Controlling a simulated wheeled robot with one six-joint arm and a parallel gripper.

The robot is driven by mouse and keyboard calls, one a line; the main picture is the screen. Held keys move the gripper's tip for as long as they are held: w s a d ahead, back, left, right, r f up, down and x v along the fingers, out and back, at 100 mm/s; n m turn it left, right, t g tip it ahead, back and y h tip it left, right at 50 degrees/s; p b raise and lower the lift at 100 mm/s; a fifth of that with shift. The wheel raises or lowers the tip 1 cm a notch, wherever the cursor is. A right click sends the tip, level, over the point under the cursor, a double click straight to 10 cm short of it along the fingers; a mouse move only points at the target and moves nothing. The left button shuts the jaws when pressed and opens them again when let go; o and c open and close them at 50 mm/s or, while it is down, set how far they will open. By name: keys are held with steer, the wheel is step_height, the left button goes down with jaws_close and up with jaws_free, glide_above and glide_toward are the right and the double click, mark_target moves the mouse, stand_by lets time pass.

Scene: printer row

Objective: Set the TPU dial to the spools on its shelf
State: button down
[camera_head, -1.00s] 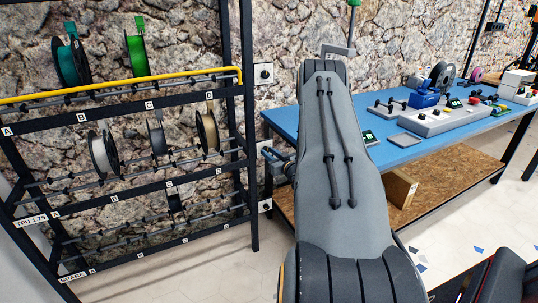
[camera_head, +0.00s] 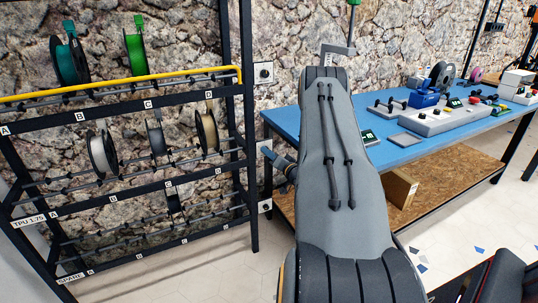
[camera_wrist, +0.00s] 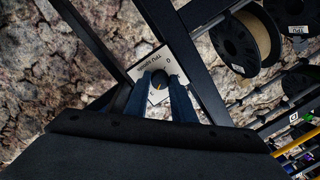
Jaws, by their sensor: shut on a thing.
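The TPU dial is a dark knob with a yellow pointer on a pale plate (camera_wrist: 148,62). The plate's print is tilted and only partly legible; a 0 shows near one corner. My gripper (camera_wrist: 159,84) is shut on the knob, its two blue fingers on either side, partly hiding the plate and its marks. It also shows in the head view (camera_head: 269,154), beside the rack post. The TPU 1.75 shelf (camera_head: 140,193) carries three spools: a whitish one (camera_head: 97,154), a dark grey one (camera_head: 150,135) and a tan one (camera_head: 201,131). The pointer's exact reading is unclear.
Other dial plates sit on the post above (camera_head: 263,73) and below (camera_head: 266,206). The upper shelf with a yellow rail (camera_head: 120,84) holds teal and green spools. A blue table (camera_head: 397,146) with devices stands right of my arm.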

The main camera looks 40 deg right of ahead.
stand_by(0.4)
steer(key=c, duration=1.5)
jaws_free()
steer(key=shift+s+a, duration=0.2)
steer(key=shift+s, duration=1.1)
steer(key=shift+s+a, duration=0.15)
steer(key=shift+s, duration=1.1)
steer(key=shift+s+a, duration=0.2)
steer(key=shift+s, duration=1.1)
